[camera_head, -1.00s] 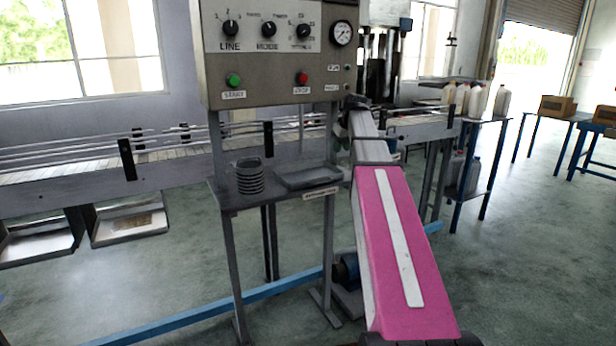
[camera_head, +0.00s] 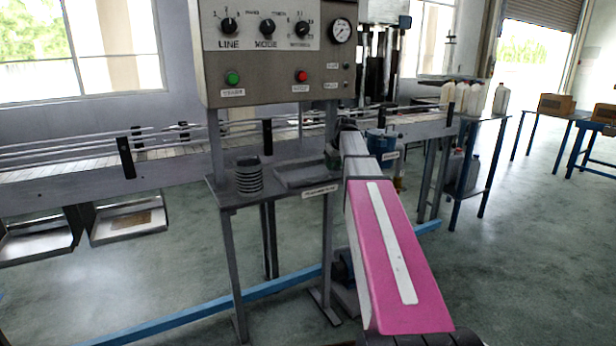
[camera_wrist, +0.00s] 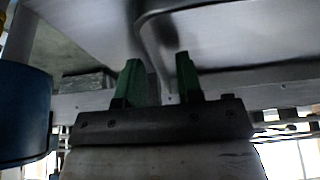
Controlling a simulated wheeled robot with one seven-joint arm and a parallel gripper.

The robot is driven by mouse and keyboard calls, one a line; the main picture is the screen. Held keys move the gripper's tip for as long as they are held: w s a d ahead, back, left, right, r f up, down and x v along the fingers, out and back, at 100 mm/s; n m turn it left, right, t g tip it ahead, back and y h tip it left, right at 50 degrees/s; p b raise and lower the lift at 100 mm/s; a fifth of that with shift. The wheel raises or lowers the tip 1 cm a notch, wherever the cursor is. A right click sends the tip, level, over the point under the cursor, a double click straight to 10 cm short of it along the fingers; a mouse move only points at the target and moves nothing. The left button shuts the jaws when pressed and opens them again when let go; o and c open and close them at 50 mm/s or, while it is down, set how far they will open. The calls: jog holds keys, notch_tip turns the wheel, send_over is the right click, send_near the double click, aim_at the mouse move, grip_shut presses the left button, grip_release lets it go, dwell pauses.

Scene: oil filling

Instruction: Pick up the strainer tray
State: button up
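The strainer tray (camera_head: 290,177) is a shallow grey tray on the small metal stand under the control panel. My gripper (camera_head: 333,158) is at the tray's right end in the head view, and my arm partly covers it there. In the wrist view my gripper's two green fingers (camera_wrist: 158,78) stand apart. A grey rounded rim, apparently the strainer tray (camera_wrist: 235,35), is very near the fingertips. I cannot tell whether the fingers touch it or straddle its edge.
A dark ribbed stack (camera_head: 249,176) stands left of the tray on the stand (camera_head: 228,196). The control panel (camera_head: 270,75) hangs above. A blue cylinder (camera_head: 381,141) is right of my arm. The conveyor (camera_head: 60,178) runs behind.

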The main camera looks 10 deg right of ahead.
grip_shut()
jog(key=shift+r, duration=0.1)
